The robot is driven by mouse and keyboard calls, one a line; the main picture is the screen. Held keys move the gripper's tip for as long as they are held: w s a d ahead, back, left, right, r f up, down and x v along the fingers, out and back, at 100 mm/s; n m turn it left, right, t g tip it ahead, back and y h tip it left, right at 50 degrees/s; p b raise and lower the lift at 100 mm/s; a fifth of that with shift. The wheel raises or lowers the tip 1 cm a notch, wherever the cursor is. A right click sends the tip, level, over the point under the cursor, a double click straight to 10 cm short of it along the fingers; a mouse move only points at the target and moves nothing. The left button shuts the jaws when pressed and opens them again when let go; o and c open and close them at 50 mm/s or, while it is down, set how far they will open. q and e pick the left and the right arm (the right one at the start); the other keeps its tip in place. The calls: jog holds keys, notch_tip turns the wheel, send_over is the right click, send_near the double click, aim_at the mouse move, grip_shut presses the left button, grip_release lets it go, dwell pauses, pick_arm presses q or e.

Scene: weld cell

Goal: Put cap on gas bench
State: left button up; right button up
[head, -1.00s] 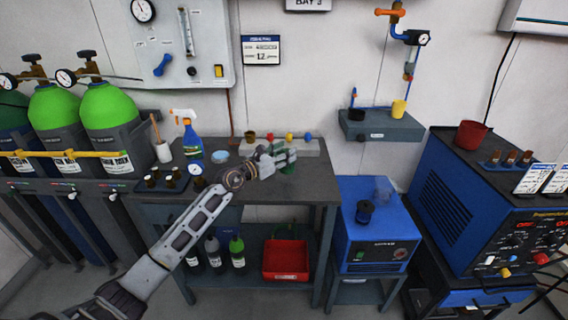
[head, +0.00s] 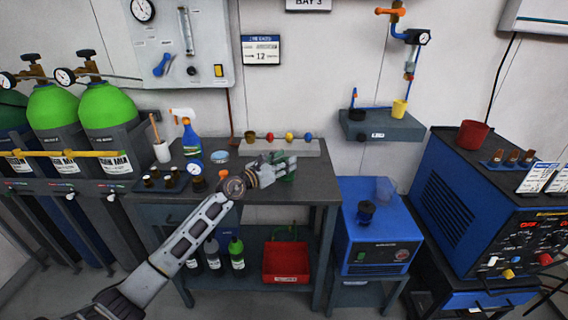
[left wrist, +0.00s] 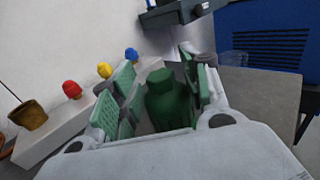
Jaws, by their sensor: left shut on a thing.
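My left gripper (head: 285,169) is shut on a dark green, bell-shaped cap (left wrist: 168,102). The cap sits between the green finger pads in the left wrist view, narrow end up. In the head view the fingers mostly hide it. The gripper and cap are over the right part of the gas bench (head: 318,178), a dark grey table. I cannot tell whether the cap touches the bench top. My right gripper is not in view.
A pale strip (head: 310,148) with red, yellow and blue knobs (head: 289,136) runs along the bench's back. A spray bottle (head: 190,138), a small gauge (head: 195,168) and a dark tray (head: 160,184) stand at the left. The bench's right end is clear.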

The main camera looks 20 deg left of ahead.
pick_arm(q)
jog(key=shift+f, duration=0.1)
dwell(0.4)
jog(key=o, duration=1.1)
jog(key=shift+v, duration=6)
